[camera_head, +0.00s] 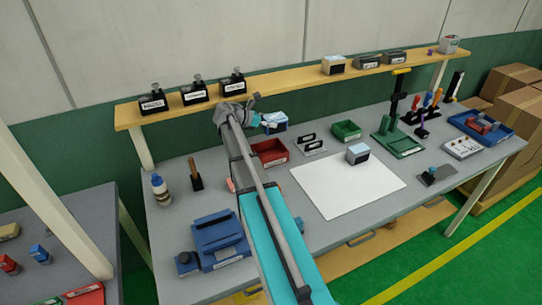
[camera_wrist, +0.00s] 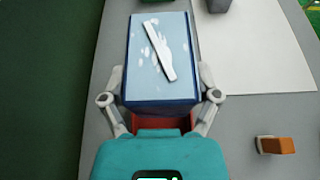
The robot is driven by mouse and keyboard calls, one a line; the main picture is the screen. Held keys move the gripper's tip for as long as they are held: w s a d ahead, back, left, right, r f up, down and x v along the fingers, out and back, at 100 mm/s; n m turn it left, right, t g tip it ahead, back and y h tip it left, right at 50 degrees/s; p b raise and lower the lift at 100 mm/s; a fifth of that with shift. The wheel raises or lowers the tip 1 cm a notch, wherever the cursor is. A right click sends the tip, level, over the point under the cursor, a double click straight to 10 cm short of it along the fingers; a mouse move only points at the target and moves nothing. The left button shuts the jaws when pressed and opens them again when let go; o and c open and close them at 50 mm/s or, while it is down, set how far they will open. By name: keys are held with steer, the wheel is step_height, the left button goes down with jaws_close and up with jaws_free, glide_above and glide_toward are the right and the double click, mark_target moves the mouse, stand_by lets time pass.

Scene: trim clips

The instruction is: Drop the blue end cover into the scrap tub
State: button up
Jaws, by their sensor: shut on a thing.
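My gripper (camera_wrist: 160,105) is shut on a blue box (camera_wrist: 160,62) with a pale blue top, white flecks and a white strip on it. One finger lies on each side. In the head view the blue box (camera_head: 275,123) is above the back of the bench, at the end of my arm (camera_head: 240,115). A red open tub (camera_head: 269,152) stands below and in front of it; some red shows under the box in the wrist view (camera_wrist: 160,122). A green open tub (camera_head: 346,130) stands to the right. I cannot read which is the scrap tub, nor confirm the box as the end cover.
A grey box (camera_head: 357,154) stands on a white mat (camera_head: 340,190). A shelf (camera_head: 290,80) with black holders and boxes runs behind. A blue case (camera_head: 218,238) is at front left, a blue tray (camera_head: 480,129) at far right. The mat's front is clear.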

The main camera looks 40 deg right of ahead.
mark_target(263, 130)
steer(key=shift+w+r, duration=0.15)
steer(key=shift+w, duration=0.75)
steer(key=shift+b, duration=0.35)
steer(key=shift+s+a+f+b, duration=0.1)
steer(key=shift+s+f+b, duration=0.1)
steer(key=shift+f+b, duration=0.4)
steer(key=f, duration=0.1)
steer(key=f+b, duration=0.2)
steer(key=shift+w, duration=0.25)
steer(key=shift+s+f+b, duration=0.15)
steer(key=shift+s+b, duration=0.15)
steer(key=shift+b, duration=0.1)
steer(key=shift+f+b, duration=0.5)
steer(key=shift+f, duration=0.1)
steer(key=shift+s+f, duration=0.15)
steer(key=shift+f, duration=0.05)
